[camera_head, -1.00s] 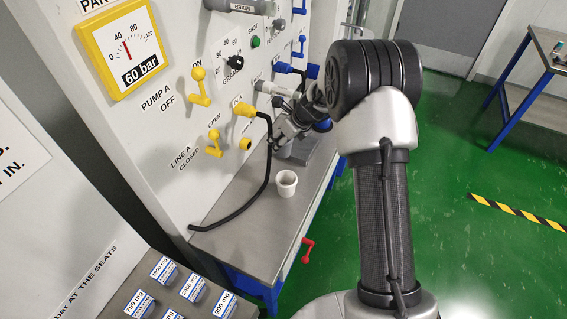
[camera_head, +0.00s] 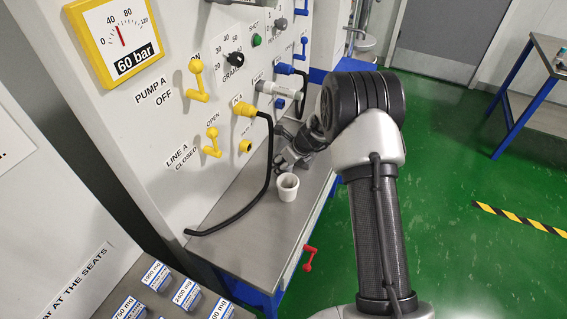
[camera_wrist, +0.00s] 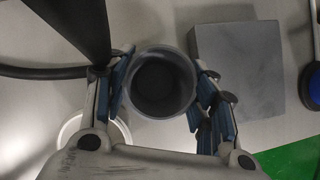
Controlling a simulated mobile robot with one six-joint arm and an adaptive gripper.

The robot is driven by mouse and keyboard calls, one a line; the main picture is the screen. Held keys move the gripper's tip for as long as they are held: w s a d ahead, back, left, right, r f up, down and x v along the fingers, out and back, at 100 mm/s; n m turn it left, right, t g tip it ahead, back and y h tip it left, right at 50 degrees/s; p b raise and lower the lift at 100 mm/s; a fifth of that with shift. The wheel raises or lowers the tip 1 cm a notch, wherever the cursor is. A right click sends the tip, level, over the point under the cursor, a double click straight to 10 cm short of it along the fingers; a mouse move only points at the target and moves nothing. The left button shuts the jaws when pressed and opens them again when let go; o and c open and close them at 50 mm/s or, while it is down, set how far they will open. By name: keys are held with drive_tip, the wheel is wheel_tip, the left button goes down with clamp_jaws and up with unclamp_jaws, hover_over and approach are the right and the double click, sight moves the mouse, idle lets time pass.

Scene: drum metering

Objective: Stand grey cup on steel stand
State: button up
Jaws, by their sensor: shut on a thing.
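The grey cup (camera_wrist: 162,86) is in the wrist view, seen from above with its dark round opening toward the camera. My gripper (camera_wrist: 165,92) is shut on it, one finger on each side. The steel stand (camera_wrist: 240,68), a flat grey square block, lies just right of the held cup in the wrist view. The cup is beside the stand, not over it; its height above the bench is unclear. In the head view my gripper (camera_head: 284,160) is low over the bench by the panel. The held cup is hard to make out there, and my arm hides the stand.
A white cup (camera_head: 287,187) stands on the bench (camera_head: 245,240) close to my gripper; it is partly hidden in the wrist view (camera_wrist: 82,130). A black hose (camera_head: 262,185) loops from the panel onto the bench. Yellow levers (camera_head: 197,82) stick out from the panel.

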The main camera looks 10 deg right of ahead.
drive_tip(key=shift+f, duration=0.1)
drive_tip(key=o, duration=1.1)
